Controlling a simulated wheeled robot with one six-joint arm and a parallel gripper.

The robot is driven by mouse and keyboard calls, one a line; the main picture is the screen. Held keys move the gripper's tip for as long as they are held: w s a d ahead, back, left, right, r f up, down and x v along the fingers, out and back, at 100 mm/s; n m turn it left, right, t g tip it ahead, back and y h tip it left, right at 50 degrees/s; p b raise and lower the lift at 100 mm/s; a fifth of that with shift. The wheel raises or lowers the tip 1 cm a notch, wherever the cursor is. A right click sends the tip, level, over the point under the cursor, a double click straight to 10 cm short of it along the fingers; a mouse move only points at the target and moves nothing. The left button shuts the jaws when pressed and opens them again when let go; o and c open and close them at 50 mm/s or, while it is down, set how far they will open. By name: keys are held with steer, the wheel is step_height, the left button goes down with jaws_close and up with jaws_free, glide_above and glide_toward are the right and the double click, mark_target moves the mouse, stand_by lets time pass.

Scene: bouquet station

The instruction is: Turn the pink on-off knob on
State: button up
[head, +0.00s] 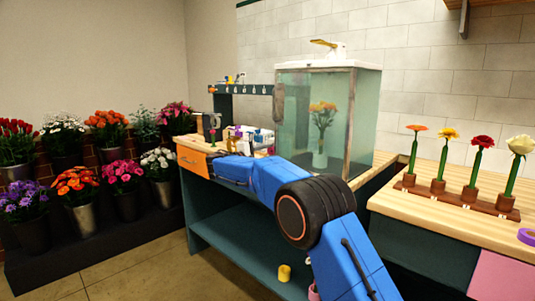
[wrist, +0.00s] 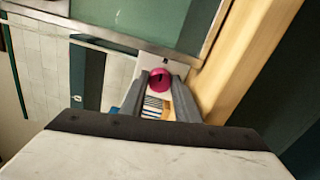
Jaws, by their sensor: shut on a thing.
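The pink knob (wrist: 160,80) shows in the wrist view, round, with a dark mark on its face, in front of a pale plate (wrist: 150,65). My gripper (wrist: 162,88) has its two grey fingers on either side of the knob and is shut on it.
A glass tank (head: 340,110) with an orange flower in a vase stands on the bench just behind my arm. A wooden rack (head: 460,197) of single flowers stands on the right counter. Buckets of flowers (head: 85,210) fill the left. An orange drawer front (head: 192,161) is at the bench's left end.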

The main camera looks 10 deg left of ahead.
steer(key=shift+f+m, duration=0.1)
steer(key=shift+m, duration=0.7)
steer(key=o, duration=1)
